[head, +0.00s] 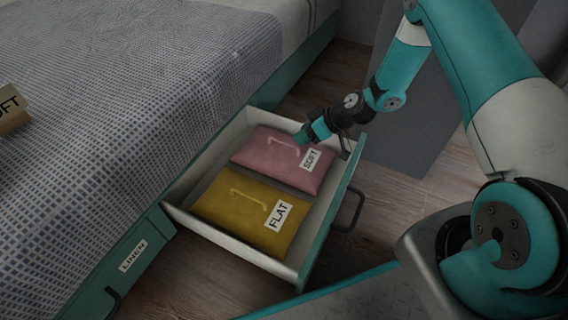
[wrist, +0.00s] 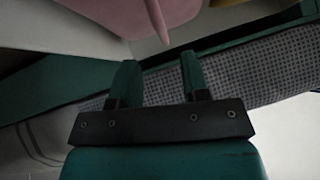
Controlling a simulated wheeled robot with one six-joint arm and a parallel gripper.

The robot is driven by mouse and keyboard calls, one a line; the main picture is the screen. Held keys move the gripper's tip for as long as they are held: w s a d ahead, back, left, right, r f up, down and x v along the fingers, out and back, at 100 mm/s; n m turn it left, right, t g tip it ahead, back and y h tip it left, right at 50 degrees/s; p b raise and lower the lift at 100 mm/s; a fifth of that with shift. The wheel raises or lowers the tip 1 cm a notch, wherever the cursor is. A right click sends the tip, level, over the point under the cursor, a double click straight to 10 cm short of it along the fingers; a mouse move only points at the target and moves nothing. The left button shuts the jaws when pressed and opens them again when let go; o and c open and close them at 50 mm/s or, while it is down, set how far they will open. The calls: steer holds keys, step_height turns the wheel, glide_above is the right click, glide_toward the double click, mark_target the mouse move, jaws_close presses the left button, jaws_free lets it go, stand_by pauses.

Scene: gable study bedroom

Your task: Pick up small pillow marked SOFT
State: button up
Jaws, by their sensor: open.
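The pink pillow marked SOFT (head: 270,157) lies at the back of the open drawer, with a raised loop handle on top and a white label at its right end. My gripper (head: 304,134) is above this pillow, near its handle and label. In the wrist view the pink pillow (wrist: 140,14) shows at the top, beyond my gripper (wrist: 155,66). The two green fingers are apart with nothing between them. Whether a fingertip touches the pillow is not clear.
A yellow pillow marked FLAT (head: 236,205) lies in front of the pink one in the drawer (head: 226,239). A LINEN drawer front (head: 132,256) is below.

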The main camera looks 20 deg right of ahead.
mark_target(286, 142)
steer(key=shift+b+x, duration=0.45)
steer(key=shift+x, duration=0.75)
steer(key=b+x, duration=0.4)
steer(key=shift+s+a+f, duration=0.1)
steer(key=shift+a, duration=0.05)
steer(key=shift+w+a+f, duration=0.15)
steer(key=shift+w+a, duration=0.1)
steer(key=shift+a, duration=0.05)
jaws_close()
